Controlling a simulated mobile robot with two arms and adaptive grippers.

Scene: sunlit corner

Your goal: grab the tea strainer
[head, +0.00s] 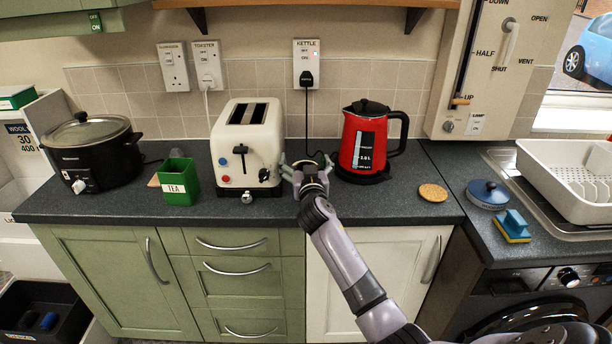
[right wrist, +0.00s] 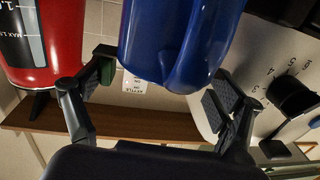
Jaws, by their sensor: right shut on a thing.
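My right gripper (head: 307,165) is at the worktop between the toaster and the kettle. In the right wrist view its fingers (right wrist: 165,85) are on either side of a smooth, glossy blue object (right wrist: 175,40), held between them. The blue object looks like a mug with a handle-like loop, and its upper part is cut off by the frame. In the head view my own gripper hides it. I cannot make out a tea strainer in either view. My left gripper is not in view.
A cream toaster (head: 246,145) stands close left of my right gripper and a red kettle (head: 362,150) close right. A green tea tin (head: 180,184) and black slow cooker (head: 95,155) stand further left. A round cork mat (head: 433,192) and blue-lidded dish (head: 487,194) lie right.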

